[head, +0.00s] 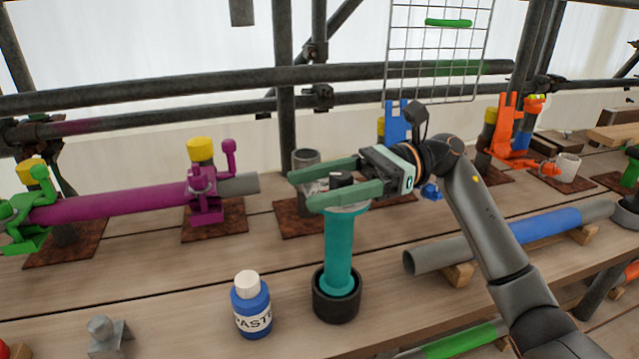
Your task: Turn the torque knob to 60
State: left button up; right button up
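A teal post-shaped tool (338,245) stands upright in a black round holder (337,303) near the middle of the bench. A small black knob (341,179) shows at its top, above a pale rim. My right gripper (301,189) reaches in from the right at the height of the knob. Its two green fingers are apart, one on the far side of the knob and one on the near side. The near finger hides part of the tool's top. I cannot read any scale or number on it. My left gripper is not in view.
A blue paste bottle (251,306) with a white cap stands left of the holder. A grey and blue tube (510,238) lies on wooden blocks to the right. A purple tube (120,202) and clamps are at the left. Scaffold bars and a wire grid (437,50) stand behind.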

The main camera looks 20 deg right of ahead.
jog(key=w+d, duration=0.2)
jog(key=d, duration=1)
jog(key=shift+d+b, duration=0.2)
jog(key=shift+b, duration=0.15)
